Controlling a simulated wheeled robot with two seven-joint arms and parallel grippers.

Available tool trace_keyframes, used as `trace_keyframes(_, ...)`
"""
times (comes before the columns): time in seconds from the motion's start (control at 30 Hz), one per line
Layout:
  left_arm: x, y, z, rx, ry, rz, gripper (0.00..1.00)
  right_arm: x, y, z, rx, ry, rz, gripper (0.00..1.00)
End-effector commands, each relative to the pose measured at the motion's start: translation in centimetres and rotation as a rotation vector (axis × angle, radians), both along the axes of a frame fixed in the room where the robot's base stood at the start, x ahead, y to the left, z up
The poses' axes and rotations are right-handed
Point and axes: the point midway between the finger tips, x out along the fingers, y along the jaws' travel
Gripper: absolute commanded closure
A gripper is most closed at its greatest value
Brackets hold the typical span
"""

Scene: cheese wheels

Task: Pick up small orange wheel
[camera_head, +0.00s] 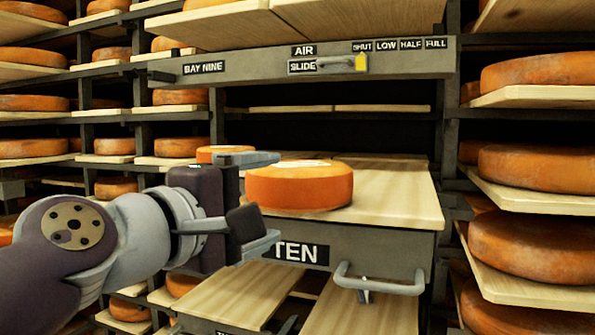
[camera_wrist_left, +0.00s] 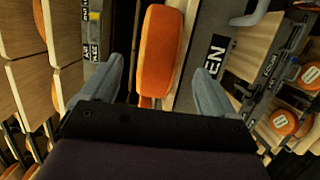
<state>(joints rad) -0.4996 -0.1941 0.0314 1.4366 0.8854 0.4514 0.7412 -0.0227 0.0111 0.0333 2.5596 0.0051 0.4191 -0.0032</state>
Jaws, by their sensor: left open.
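An orange cheese wheel (camera_head: 300,187) with a pale patch on top lies on the wooden boards of the pulled-out shelf marked TEN. A second orange wheel (camera_head: 225,153) sits farther back to the left, partly hidden by my gripper. I cannot tell which one is meant by small. My left gripper (camera_head: 278,197) is open at the left side of the nearer wheel, one finger above the other. In the left wrist view the orange wheel (camera_wrist_left: 160,55) shows between and ahead of the two fingers (camera_wrist_left: 163,66); contact cannot be made out. My right gripper is not in view.
The shelf front has a grey handle (camera_head: 380,283). Above is a beam with a yellow slider (camera_head: 361,62) and labels. Racks of wheels stand left and right (camera_head: 536,168). Bare board (camera_head: 395,190) lies right of the wheel.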

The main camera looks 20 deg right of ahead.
Motion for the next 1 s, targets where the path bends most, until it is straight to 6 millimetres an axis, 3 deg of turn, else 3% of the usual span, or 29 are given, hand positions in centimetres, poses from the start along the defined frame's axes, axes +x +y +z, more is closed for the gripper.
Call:
trace_keyframes(0.4,4.2,-4.5,0.0,0.003,-0.002,0.002,0.12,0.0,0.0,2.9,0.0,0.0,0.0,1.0)
trace_keyframes(0.63,4.4,-4.7,-0.2,0.002,-0.004,0.003,0.12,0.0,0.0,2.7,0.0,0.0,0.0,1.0)
trace_keyframes(0.67,4.4,-4.6,-0.2,0.002,-0.004,0.003,0.18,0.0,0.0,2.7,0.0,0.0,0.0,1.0)
trace_keyframes(0.9,4.4,-4.6,-0.2,0.002,-0.004,0.003,0.96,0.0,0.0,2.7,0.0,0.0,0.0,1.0)
trace_keyframes(1.0,4.3,-4.5,0.2,-0.003,-0.011,0.005,1.0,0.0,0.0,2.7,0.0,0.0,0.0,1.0)
